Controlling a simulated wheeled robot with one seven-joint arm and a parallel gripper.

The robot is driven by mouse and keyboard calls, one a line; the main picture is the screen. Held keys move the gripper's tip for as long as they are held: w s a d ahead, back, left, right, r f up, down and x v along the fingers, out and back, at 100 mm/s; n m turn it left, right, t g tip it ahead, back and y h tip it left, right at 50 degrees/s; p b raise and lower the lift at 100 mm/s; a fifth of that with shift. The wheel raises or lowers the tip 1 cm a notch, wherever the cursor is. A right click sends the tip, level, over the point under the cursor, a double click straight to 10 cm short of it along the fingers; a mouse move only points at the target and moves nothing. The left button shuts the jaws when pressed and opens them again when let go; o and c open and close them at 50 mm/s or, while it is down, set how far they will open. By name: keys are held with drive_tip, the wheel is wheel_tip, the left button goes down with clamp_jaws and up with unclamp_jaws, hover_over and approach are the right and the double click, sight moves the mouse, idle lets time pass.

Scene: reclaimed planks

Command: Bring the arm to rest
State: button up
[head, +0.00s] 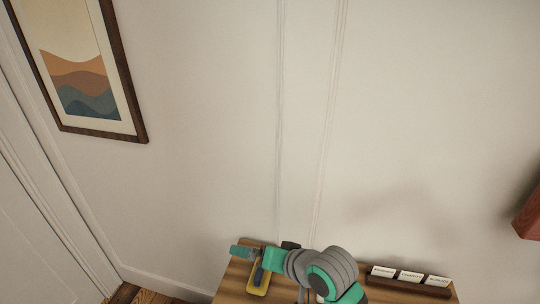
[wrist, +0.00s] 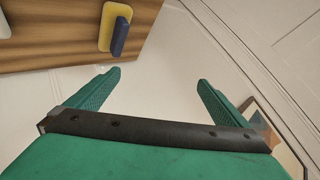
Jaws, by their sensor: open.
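My gripper (wrist: 158,76) is open, with its two green fingers spread wide and nothing between them in the wrist view. In the head view my arm reaches in above the wooden tabletop (head: 234,283), with the fingers pointing left. A yellow piece (head: 254,290) with a dark blue block (head: 259,274) lies on the tabletop just below the gripper in the picture. The wrist view also shows the yellow piece (wrist: 107,22) and the blue block (wrist: 120,38), beyond the fingertips and apart from them. My arm hides part of the tabletop.
A dark wooden holder with several white cards (head: 410,276) stands at the right end of the tabletop. A pale wall (head: 210,150) is behind it. A framed picture (head: 122,70) hangs at left. A reddish-brown object (head: 530,215) juts in at the right edge.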

drive_tip(key=w+a+r+m+t+y, duration=0.2)
drive_tip(key=w+a+r+m+t, duration=0.15)
drive_tip(key=a+r+t, duration=0.4)
drive_tip(key=s+d+f+m+t+h, duration=0.25)
drive_tip(key=s+f+m+h, duration=0.4)
drive_tip(key=s+f, duration=1.1)
drive_tip(key=s+d+f+n+g+h, duration=0.1)
drive_tip(key=s+n, duration=0.4)
drive_tip(key=s, duration=0.5)
drive_tip(key=s+d+f+n+h, duration=0.1)
drive_tip(key=s+d+n, duration=0.4)
drive_tip(key=s, duration=0.5)
drive_tip(key=shift+s+d+f+n+g, duration=0.35)
drive_tip(key=shift+d+f, duration=0.3)
drive_tip(key=shift+f, duration=0.25)
